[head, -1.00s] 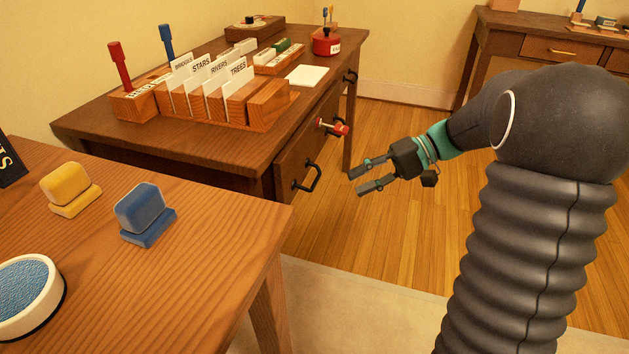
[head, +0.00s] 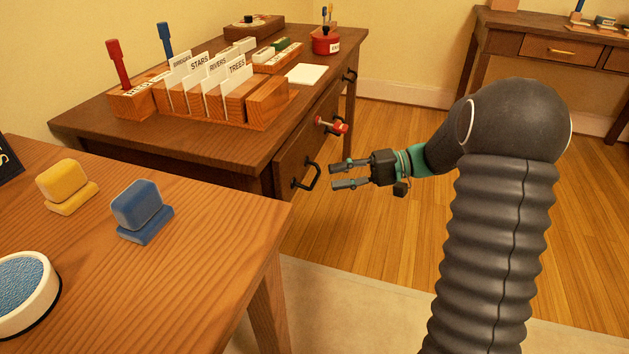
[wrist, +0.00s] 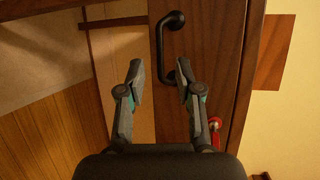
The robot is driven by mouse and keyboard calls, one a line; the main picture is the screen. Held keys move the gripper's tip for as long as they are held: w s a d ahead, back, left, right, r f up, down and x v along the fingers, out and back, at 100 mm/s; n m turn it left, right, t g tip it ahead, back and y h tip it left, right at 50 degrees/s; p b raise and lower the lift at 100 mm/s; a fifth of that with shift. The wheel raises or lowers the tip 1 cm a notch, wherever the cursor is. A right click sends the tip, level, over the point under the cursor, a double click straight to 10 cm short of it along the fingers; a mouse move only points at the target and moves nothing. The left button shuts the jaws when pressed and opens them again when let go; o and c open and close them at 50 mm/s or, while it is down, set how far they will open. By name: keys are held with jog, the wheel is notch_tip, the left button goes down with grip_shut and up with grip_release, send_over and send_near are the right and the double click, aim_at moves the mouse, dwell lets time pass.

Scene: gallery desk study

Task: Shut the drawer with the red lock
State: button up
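The dark wooden drawer (head: 291,166) is in the near desk's front, with a black bar handle (head: 307,178). The red lock (head: 333,125) is on the front, farther along than the handle. My gripper (head: 333,176) is open and empty, just right of the handle in the head view, with a small gap visible. In the wrist view the drawer front (wrist: 205,60) fills the right centre, and the handle (wrist: 168,45) is beyond my fingertips (wrist: 160,76). The right finger overlaps the handle's lower end. The red lock (wrist: 214,126) is partly hidden beside that finger. How far the drawer stands out is unclear.
The desk top (head: 190,147) holds a wooden card rack (head: 258,117) and a red round pot (head: 326,43). A lighter table (head: 215,245) with yellow and blue blocks stands in the foreground. Open wooden floor (head: 400,130) lies right of the desk.

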aim_at(315, 179)
jog(key=shift+a+f, duration=0.2)
jog(key=shift+a, duration=0.8)
jog(key=shift+a+f, duration=0.15)
jog(key=shift+a, duration=0.9)
jog(key=shift+a+f, duration=0.2)
jog(key=shift+a, duration=0.8)
grip_shut()
